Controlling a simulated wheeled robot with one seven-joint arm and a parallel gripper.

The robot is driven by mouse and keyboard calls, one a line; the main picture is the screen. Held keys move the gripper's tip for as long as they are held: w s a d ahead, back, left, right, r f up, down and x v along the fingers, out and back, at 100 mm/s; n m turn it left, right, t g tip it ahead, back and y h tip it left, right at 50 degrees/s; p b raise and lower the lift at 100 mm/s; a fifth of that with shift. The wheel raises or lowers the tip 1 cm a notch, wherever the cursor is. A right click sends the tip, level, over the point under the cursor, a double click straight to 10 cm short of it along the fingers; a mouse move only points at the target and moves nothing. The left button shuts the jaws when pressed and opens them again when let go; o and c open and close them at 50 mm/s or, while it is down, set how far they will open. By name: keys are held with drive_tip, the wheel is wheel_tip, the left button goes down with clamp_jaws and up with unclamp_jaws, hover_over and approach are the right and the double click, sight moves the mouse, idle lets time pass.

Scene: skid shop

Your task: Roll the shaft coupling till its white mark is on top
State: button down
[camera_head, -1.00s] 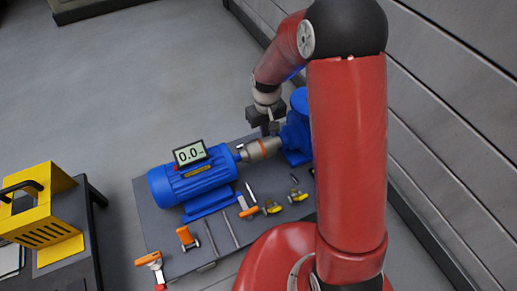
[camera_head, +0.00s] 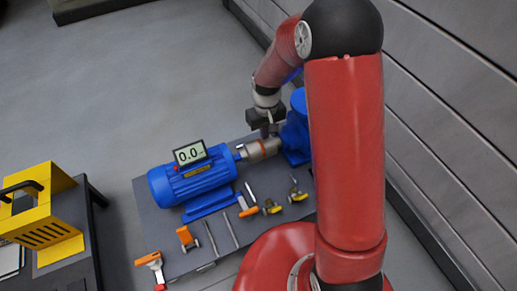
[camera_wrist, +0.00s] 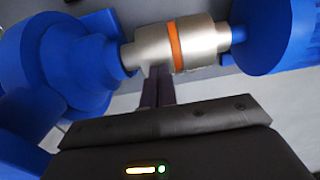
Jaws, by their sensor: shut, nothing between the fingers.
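The shaft coupling (camera_head: 254,152) is a silvery cylinder with an orange band, lying between the blue motor (camera_head: 195,182) and the blue pump (camera_head: 296,138). In the wrist view the coupling (camera_wrist: 205,42) runs across the top, with the orange band (camera_wrist: 175,47) around its middle. I can make out no white mark on it in either view. My gripper (camera_head: 267,132) is at the coupling's pump-side end, fingers pointing down. In the wrist view its closed fingers (camera_wrist: 158,84) reach up to the coupling's edge, with nothing held. Whether they touch it I cannot tell.
A display reading 0.0 (camera_head: 189,153) stands on the motor. Tools with orange handles (camera_head: 186,237) and several small parts lie on the grey skid (camera_head: 160,217) in front. A black table with a yellow case (camera_head: 45,215) is at left. A panelled wall (camera_head: 450,100) rises at right.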

drive_tip(key=shift+s+d, duration=0.25)
drive_tip(key=shift+s, duration=0.4)
drive_tip(key=shift+s+d, duration=0.25)
drive_tip(key=shift+s, duration=0.35)
idle(2.4)
wheel_tip(320, 180, up, 7)
drive_tip(key=p, duration=0.5)
drive_tip(key=shift+p, duration=0.35)
drive_tip(key=shift+w, duration=0.1)
